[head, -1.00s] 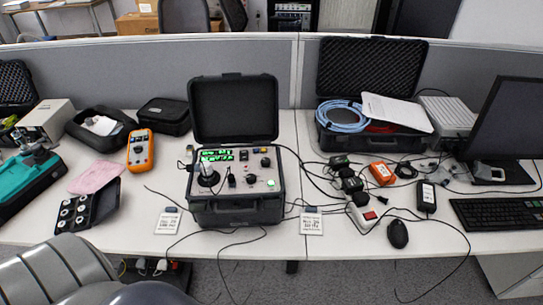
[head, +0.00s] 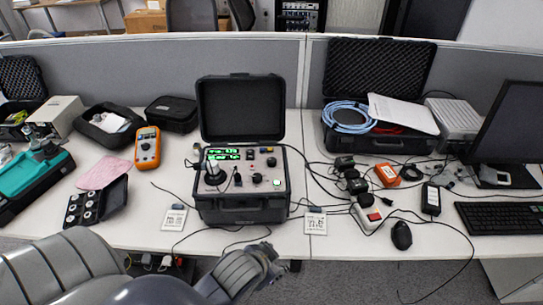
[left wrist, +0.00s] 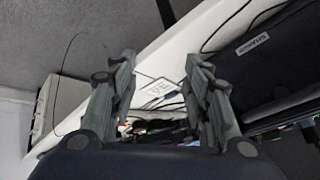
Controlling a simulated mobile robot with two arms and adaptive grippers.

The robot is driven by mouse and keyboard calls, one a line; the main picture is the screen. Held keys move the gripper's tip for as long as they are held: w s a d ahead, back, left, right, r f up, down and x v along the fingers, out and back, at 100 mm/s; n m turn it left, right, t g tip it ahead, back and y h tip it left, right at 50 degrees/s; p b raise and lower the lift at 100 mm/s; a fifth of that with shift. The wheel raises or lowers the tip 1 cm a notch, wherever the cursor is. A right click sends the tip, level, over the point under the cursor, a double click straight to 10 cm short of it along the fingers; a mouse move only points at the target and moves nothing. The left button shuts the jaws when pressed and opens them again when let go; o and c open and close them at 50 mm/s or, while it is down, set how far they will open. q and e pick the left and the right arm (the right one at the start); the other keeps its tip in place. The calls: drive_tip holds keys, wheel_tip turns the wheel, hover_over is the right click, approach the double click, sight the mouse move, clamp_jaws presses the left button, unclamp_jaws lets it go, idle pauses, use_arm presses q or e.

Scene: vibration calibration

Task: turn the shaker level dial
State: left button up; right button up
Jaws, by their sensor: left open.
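The shaker unit is an open black case (head: 243,209) standing in the middle of the desk. Its panel has green lit displays (head: 223,154) and a round shaker mount (head: 214,177) at left. Black dials stand on the panel, one at centre right (head: 257,178) and one higher up (head: 271,161); I cannot tell which is the level dial. My left gripper (head: 270,259) is low in front of the case, below the desk's front edge, and apart from it. In the left wrist view its fingers (left wrist: 160,92) are spread with nothing between them. My right gripper is not in view.
White cards (head: 175,218) (head: 316,222) lie on both sides of the case. Cables run over the front edge. An orange multimeter (head: 147,147) is at left; adapters, a mouse (head: 401,235) and a keyboard (head: 503,216) are at right. The dark case side with a white label (left wrist: 252,45) fills the wrist view's upper right.

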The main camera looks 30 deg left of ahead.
use_arm(q)
drive_tip(key=w+d+r+m+t+h, duration=0.25)
drive_tip(key=w+r+m+t, duration=0.35)
drive_tip(key=w+r, duration=0.55)
drive_tip(key=w+d+r+m+t+h, duration=0.1)
drive_tip(key=w+d+r+m+t, duration=0.4)
drive_tip(key=w+r, duration=0.6)
drive_tip(key=d+r+m+h, duration=0.7)
drive_tip(key=m+h, duration=0.2)
drive_tip(key=m, duration=0.3)
drive_tip(key=m+g+y, duration=1.2)
drive_tip(key=m+g, duration=0.5)
drive_tip(key=m, duration=0.5)
approach(272, 160)
drive_tip(key=f+p, duration=0.1)
drive_tip(key=f, duration=0.2)
drive_tip(key=f+p, duration=0.1)
drive_tip(key=f, duration=0.3)
drive_tip(key=shift+w+a+f+p, duration=0.1)
drive_tip(key=shift+w+a+p, duration=0.15)
drive_tip(key=shift+p, duration=0.15)
drive_tip(key=shift+f, duration=0.7)
